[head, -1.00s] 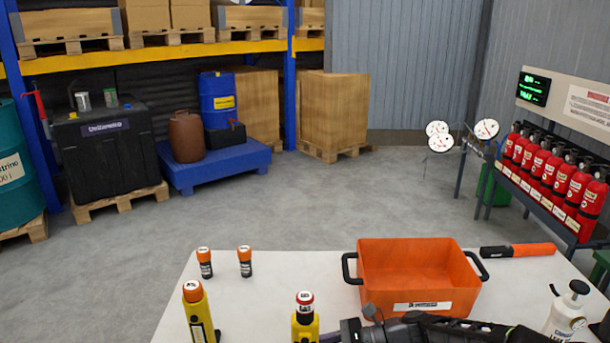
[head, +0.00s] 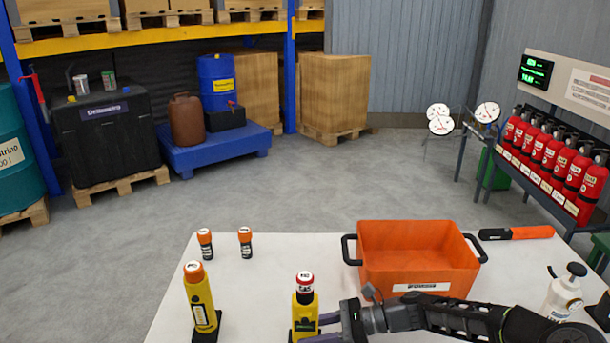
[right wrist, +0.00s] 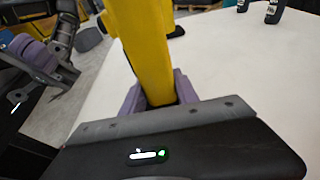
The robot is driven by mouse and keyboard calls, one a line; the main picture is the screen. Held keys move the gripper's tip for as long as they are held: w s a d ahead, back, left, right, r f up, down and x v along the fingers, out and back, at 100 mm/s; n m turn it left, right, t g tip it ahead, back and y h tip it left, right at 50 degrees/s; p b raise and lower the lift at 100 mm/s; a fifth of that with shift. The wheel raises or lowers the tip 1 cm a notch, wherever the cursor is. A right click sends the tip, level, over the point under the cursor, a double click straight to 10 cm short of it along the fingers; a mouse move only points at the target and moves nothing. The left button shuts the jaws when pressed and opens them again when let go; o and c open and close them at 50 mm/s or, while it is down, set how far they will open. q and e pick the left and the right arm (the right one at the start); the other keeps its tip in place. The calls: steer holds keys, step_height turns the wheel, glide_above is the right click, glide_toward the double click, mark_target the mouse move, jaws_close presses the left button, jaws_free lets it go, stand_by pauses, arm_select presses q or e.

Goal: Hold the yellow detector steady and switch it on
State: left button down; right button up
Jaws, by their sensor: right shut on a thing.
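A yellow detector (head: 305,315) with a red-and-white top stands upright near the front of the white table. My right gripper (head: 320,330) comes in from the right and is shut on its body. In the right wrist view the yellow body (right wrist: 145,50) runs up between the purple fingers. A second yellow device (head: 201,302) with an orange top stands on a dark base to the left, untouched. What seems to be my left gripper (right wrist: 35,55), with purple fingers, shows at the left of the right wrist view, clear of the detector; its jaws are unclear. It is not in the head view.
An orange crate (head: 417,258) with black handles stands right of the held detector. Two small orange-capped items (head: 245,243) stand behind. An orange-and-black tool (head: 516,233) lies at the back right; a white bottle (head: 563,295) stands at the right. The table between the yellow devices is clear.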

steer(key=o, duration=1.3)
steer(key=shift+o, duration=0.2)
steer(key=v, duration=1.2)
